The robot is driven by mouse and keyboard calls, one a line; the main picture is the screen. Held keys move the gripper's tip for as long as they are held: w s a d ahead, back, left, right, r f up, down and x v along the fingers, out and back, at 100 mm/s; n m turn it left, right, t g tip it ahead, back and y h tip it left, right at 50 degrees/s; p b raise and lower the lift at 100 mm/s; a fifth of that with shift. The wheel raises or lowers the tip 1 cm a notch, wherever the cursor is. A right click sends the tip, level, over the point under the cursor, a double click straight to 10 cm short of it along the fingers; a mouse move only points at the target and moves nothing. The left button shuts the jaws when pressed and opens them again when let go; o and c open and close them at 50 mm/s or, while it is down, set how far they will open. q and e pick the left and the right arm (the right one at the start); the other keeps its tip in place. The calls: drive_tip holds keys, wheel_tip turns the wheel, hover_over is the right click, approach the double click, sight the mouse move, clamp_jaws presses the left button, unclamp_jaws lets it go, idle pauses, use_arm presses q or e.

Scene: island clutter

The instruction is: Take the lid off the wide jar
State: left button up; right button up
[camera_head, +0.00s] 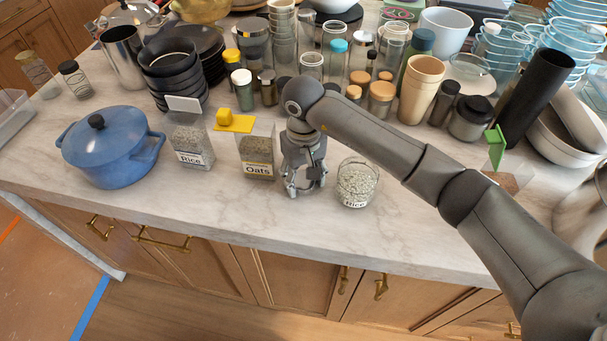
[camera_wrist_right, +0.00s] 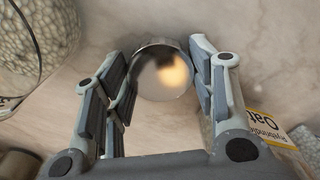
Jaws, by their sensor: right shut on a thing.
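The wide jar (camera_head: 357,184) is a round clear glass jar with a rice label, standing near the counter's front edge. Its top looks uncovered, with the pale grains inside visible. In the right wrist view the jar (camera_wrist_right: 38,45) is at the upper left, beside the fingers. My right gripper (camera_head: 303,188) points down just left of the jar, low over the counter. It is shut on a round shiny metal lid (camera_wrist_right: 163,73), which shows between its fingers. I cannot tell whether the lid touches the counter. My left gripper is out of view.
A square oats container (camera_head: 257,158) stands close left of my right gripper, with a rice container (camera_head: 189,143) and a blue pot (camera_head: 110,148) further left. Crowded jars and cups fill the back. The counter's front strip (camera_head: 240,203) is clear.

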drive_tip(key=shift+f+b, duration=0.2)
drive_tip(key=shift+b, duration=0.1)
drive_tip(key=o, duration=1.1)
drive_tip(key=shift+o, duration=0.2)
drive_tip(key=shift+r, duration=0.1)
